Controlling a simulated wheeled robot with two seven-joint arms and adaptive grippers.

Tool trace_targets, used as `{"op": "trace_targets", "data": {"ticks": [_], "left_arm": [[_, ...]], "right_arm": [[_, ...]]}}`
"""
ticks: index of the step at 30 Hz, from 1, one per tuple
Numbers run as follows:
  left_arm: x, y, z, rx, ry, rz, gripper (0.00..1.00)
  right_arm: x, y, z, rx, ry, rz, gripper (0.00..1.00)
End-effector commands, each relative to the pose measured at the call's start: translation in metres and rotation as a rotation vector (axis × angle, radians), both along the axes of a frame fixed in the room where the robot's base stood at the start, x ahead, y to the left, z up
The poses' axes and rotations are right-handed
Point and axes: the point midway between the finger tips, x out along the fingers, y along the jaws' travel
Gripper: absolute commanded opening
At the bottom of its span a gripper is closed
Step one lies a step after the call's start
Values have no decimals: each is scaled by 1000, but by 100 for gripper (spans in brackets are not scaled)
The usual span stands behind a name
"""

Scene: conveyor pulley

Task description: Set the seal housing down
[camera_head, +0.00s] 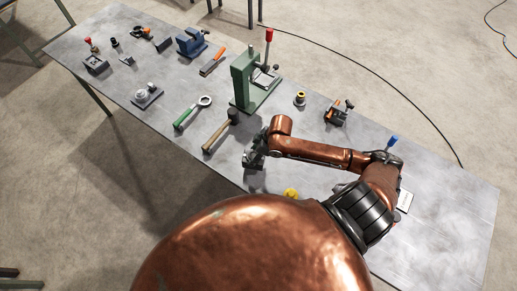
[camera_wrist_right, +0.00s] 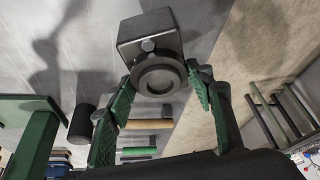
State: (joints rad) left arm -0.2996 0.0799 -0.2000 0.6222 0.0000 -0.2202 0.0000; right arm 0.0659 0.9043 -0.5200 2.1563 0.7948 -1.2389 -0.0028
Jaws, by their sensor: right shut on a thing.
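The seal housing (camera_wrist_right: 148,38), a dark grey square block with a round ring on its face, shows at the top of the wrist view. My right gripper (camera_wrist_right: 163,88) is shut on it, with a green-grey finger on each side of the round part. In the head view the right gripper (camera_head: 253,158) is at the table's near edge, right of the hammer, and the housing is mostly hidden there. A shadow falls on the table (camera_head: 450,210) beside it; whether the housing touches the table I cannot tell. My left gripper is not in view.
A hammer (camera_head: 222,132) and a green-handled ring spanner (camera_head: 190,113) lie left of the gripper. A green press (camera_head: 245,82) stands behind. A yellow part (camera_head: 291,193) sits near my forearm. A grey block with a round top (camera_head: 147,96) stands further left.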

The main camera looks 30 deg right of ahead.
Motion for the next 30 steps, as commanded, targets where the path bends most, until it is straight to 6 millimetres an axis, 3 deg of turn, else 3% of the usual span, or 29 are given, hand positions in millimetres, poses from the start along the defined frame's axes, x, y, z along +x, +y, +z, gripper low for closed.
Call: {"op": "trace_targets", "data": {"ticks": [7, 15, 22, 23, 30], "left_arm": [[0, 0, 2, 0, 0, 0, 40], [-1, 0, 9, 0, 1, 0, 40], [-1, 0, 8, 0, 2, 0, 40], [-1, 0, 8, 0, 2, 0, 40], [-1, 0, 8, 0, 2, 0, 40]], "right_arm": [[5, 9, -4, 4, -10, 1, 0], [4, 8, -32, 2, -10, 1, 0], [4, 8, -34, 1, -11, 1, 0], [0, 7, -39, -1, -1, 1, 51], [0, 7, -39, -1, -1, 1, 66]]}}
